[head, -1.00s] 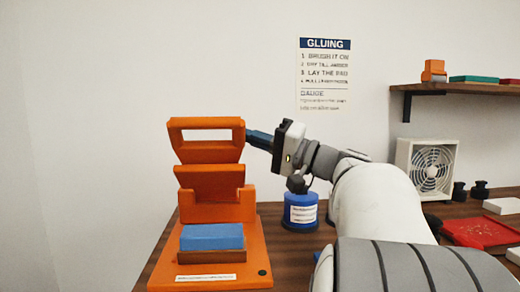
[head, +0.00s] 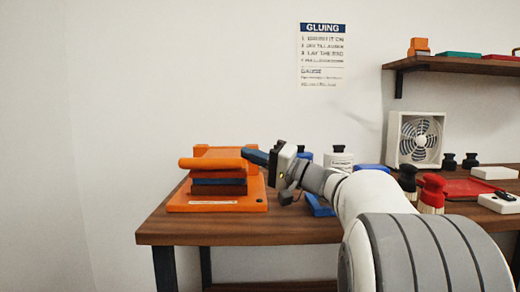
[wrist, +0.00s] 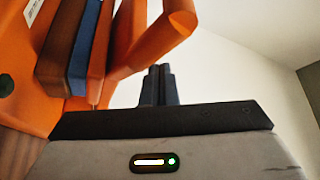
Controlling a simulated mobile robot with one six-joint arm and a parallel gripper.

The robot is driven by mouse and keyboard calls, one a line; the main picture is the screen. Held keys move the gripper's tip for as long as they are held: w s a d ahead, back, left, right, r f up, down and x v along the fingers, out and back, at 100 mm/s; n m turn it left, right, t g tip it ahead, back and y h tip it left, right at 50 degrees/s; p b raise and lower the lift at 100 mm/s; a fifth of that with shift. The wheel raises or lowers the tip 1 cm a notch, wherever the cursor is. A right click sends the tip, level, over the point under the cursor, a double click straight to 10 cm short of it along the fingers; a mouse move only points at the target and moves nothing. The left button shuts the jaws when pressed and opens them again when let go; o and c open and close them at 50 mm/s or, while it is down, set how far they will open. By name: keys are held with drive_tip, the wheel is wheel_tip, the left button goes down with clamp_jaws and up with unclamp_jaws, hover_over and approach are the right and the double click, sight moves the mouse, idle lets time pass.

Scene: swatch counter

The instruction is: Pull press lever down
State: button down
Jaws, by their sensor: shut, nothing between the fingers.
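The orange press (head: 245,203) stands on the left part of the wooden counter. Its orange lever (head: 212,164) is folded down and lies about level over the block stack; its crossbar faces the front. A thin blue block (head: 219,181) on a brown one (head: 219,190) sits under the orange plate, which rests on or very close to it. My gripper (head: 247,155) is shut and empty, its dark fingertips at the right end of the lever. In the wrist view the lever bar (wrist: 165,35) is close beside the closed fingers (wrist: 159,85); contact is unclear.
A white-labelled jar (head: 339,161) and blue items stand behind my arm. The counter's front edge (head: 230,239) is near the press.

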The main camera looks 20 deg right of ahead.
drive_tip(key=shift+a+f, duration=0.1)
drive_tip(key=shift+f, duration=0.9)
wheel_tip(320, 180, up, 6)
drive_tip(key=d+p, duration=0.2)
drive_tip(key=p, duration=0.1)
drive_tip(key=s+d+f+p, duration=0.1)
drive_tip(key=s+d+f, duration=0.2)
drive_tip(key=d+f, duration=0.2)
drive_tip(key=shift+d+f, duration=0.25)
drive_tip(key=shift+d, duration=0.85)
drive_tip(key=shift+s, duration=0.15)
